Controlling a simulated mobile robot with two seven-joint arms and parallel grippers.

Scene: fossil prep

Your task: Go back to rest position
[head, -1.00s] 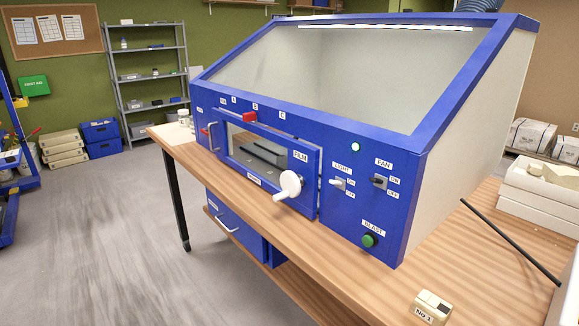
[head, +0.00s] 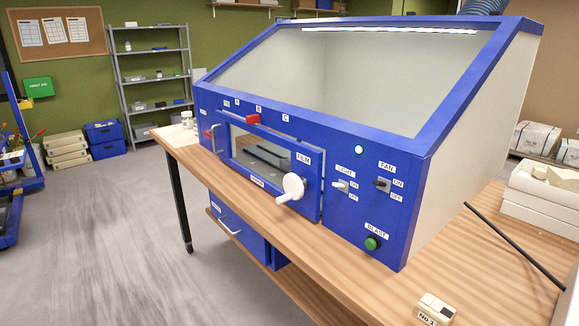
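Neither of my grippers is in the head view. A blue blasting cabinet (head: 350,250) with a slanted clear window stands on a wooden workbench (head: 190,162). Its small front door (head: 228,160) has a white knob (head: 291,188) and looks closed. The light switch (head: 341,185) and fan switch (head: 382,184) sit on the front panel, with a green blast button (head: 372,243) below. A red slider (head: 252,119) is near label B. A light strip (head: 390,30) glows inside, and a round indicator (head: 359,150) is lit pale green.
A small labelled beige block (head: 436,308) lies at the bench's front right. A dark rod (head: 515,247) slants beside the cabinet. White trays (head: 540,205) are stacked at the right. Grey shelving (head: 152,80) and blue bins (head: 103,133) stand behind. The floor at left (head: 100,220) is open.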

